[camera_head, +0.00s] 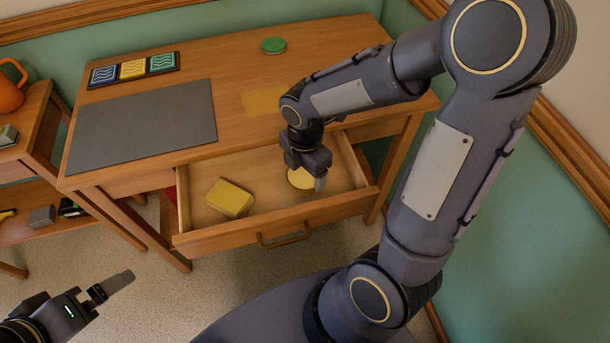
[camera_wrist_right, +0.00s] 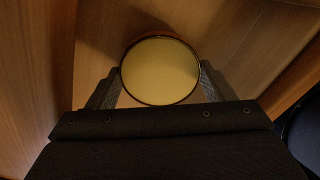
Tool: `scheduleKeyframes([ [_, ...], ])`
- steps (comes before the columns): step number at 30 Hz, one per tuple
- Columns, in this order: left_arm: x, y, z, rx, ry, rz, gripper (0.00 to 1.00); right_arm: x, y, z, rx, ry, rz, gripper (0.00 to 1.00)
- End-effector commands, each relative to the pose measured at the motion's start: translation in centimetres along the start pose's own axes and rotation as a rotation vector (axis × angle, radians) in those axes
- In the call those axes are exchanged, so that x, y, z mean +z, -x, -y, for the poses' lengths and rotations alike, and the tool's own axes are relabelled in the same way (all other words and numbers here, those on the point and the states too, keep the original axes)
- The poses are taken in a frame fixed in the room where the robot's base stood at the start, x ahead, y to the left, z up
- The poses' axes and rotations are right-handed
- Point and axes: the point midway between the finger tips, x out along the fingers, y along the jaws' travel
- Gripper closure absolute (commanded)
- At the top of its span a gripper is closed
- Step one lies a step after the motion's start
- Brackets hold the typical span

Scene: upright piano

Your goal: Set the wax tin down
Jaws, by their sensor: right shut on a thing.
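The wax tin is round with a yellow top and dark rim (camera_head: 300,178); it also shows in the right wrist view (camera_wrist_right: 160,70). My right gripper (camera_head: 306,180) points down into the open desk drawer (camera_head: 262,225) and is shut on the tin, with one finger on each side of it in the wrist view. The tin is in the right half of the drawer. Whether it touches the drawer floor I cannot tell. My left gripper (camera_head: 115,285) is at the lower left, over the carpet, away from the desk; its finger gap cannot be made out.
A yellow block (camera_head: 230,198) lies in the drawer's left half. On the desk are a dark grey mat (camera_head: 143,128), a strip of three patterned tiles (camera_head: 133,69), a yellow square (camera_head: 264,100) and a green round tin (camera_head: 273,45). A side shelf with an orange jug (camera_head: 10,92) stands left.

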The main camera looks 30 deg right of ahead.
Motion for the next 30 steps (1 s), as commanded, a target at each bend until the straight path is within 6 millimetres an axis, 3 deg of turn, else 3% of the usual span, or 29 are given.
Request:
scheduleKeyframes([
  [3,0.3,-0.6,0.3,0.000,0.000,0.000,0.00,-0.1,-1.9,0.1,-0.003,0.002,-0.001,0.52],
  [15,0.4,-0.8,0.4,0.000,0.000,0.000,0.00,-0.1,-2.3,0.1,0.000,0.001,-0.001,0.52],
  [16,0.4,-0.7,0.3,0.000,0.000,0.000,0.00,-0.1,-2.2,0.1,0.000,0.001,-0.001,0.21],
  [17,0.4,-0.7,0.3,0.000,0.000,0.000,0.00,-0.1,-2.2,0.1,0.000,0.001,-0.001,0.17],
  [25,0.3,-0.7,0.3,0.000,0.000,0.000,0.00,-0.1,-2.1,0.1,0.000,0.001,-0.001,0.16],
  [30,0.0,-0.1,0.0,0.000,0.000,0.000,0.00,-0.1,-0.6,0.0,0.003,0.000,0.000,0.16],
])
